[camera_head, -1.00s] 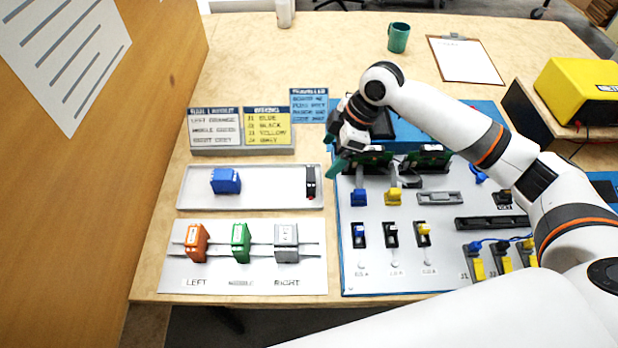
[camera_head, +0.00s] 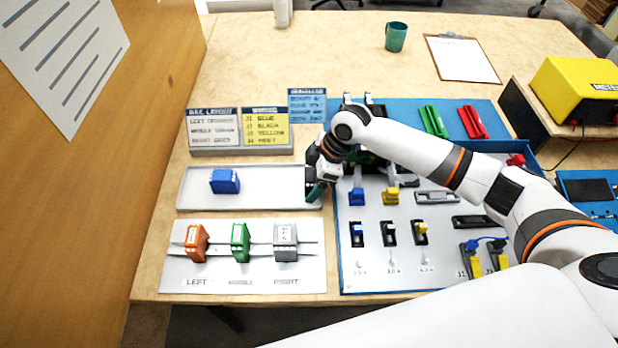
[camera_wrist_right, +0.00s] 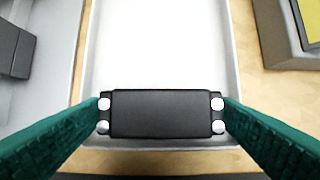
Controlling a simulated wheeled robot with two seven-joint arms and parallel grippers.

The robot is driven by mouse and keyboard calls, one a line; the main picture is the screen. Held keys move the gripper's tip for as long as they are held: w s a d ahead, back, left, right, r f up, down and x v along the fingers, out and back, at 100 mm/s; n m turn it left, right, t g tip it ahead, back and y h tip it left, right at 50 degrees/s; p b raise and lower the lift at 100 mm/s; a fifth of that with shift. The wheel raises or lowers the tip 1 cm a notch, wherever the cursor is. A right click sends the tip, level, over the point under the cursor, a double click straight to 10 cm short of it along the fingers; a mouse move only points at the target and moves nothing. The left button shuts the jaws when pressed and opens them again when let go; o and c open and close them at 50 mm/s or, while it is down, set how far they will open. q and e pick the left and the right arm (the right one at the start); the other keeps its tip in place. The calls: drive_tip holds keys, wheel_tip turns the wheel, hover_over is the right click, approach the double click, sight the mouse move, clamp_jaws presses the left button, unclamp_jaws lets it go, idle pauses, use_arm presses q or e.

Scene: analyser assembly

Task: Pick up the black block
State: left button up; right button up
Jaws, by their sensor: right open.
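The black block (camera_wrist_right: 162,114) lies near one end of the light grey tray (camera_wrist_right: 160,45), with silver round studs at its two ends. In the right wrist view my right gripper (camera_wrist_right: 163,118) is open, with one teal finger at each end of the block. Whether the fingers touch the block I cannot tell. In the head view my right gripper (camera_head: 316,189) is at the right end of the tray (camera_head: 265,201) and largely hides the block. My left gripper is not in view.
A blue block (camera_head: 225,181) lies in the tray's left part. In front is a rack with orange (camera_head: 196,243), green (camera_head: 240,242) and grey (camera_head: 285,243) modules. The blue-edged analyser panel (camera_head: 375,278) is close on the right. Label signs (camera_head: 240,130) stand behind the tray.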

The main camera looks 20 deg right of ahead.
drive_tip(key=c, duration=1.1)
wheel_tip(320, 180, up, 10)
drive_tip(key=shift+r, duration=0.1)
drive_tip(key=shift+c, duration=0.2)
drive_tip(key=o, duration=0.5)
drive_tip(key=c, duration=0.5)
drive_tip(key=shift+o, duration=0.2)
drive_tip(key=shift+p, duration=0.5)
